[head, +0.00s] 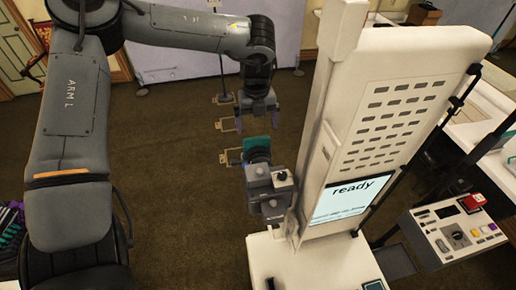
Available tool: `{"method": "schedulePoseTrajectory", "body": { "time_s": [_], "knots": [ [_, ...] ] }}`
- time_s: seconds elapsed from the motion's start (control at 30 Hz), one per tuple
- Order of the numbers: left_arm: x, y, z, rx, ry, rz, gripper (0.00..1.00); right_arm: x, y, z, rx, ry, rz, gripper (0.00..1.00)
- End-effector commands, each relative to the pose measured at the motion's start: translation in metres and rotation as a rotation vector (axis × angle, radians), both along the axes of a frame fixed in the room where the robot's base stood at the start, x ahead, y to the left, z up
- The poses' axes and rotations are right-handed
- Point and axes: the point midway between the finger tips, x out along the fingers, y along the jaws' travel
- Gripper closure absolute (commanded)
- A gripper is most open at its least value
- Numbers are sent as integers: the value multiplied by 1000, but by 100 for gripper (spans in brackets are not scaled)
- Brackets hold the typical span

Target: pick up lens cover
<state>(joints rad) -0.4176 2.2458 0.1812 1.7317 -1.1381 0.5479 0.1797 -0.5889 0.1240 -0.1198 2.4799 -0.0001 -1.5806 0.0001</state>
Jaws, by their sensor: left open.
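A teal piece (257,143), which looks like the lens cover, sits at the far end of a dark lens barrel (257,156). The barrel belongs to a grey camera-like unit (268,188) fixed to the left side of the white booth. My left gripper (257,121) is open and points down toward the teal piece, just beyond it in the picture. Its two fingers are spread and nothing shows between them. Whether they touch the cover cannot be told. My right gripper is not in view.
The white booth (395,110) with a screen (341,199) reading "ready" stands close on the right. A control box (458,228) with a red button is at the lower right. Thin stand-like frames (228,124) show left of the gripper. Brown carpet lies open in the middle.

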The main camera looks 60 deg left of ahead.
Motion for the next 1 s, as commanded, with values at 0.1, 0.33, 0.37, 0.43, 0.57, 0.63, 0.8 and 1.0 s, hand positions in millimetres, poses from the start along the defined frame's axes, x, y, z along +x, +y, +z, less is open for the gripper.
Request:
{"method": "schedulePoseTrajectory", "body": {
  "time_s": [0.1, 0.33, 0.37, 0.43, 0.57, 0.63, 0.8, 1.0],
  "knots": [
    [0, 0, -9, 0, 0, 1, 0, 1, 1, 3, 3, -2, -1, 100],
    [-2, -1, -22, -1, 3, 1, 0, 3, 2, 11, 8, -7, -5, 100],
    [-3, -1, -25, -2, 4, 1, 0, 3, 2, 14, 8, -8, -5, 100],
    [-3, -2, -34, -2, 4, 0, 0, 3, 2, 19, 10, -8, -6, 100],
    [-3, -2, -52, -1, 3, 1, 0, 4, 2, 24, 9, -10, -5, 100],
    [-3, -1, -58, 1, 2, 2, 0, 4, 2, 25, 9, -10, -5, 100],
    [-3, -2, -64, 0, -1, 1, 0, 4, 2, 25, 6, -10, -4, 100],
    [-2, -1, -64, 0, -1, 1, 5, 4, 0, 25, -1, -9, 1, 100]
  ]
}}
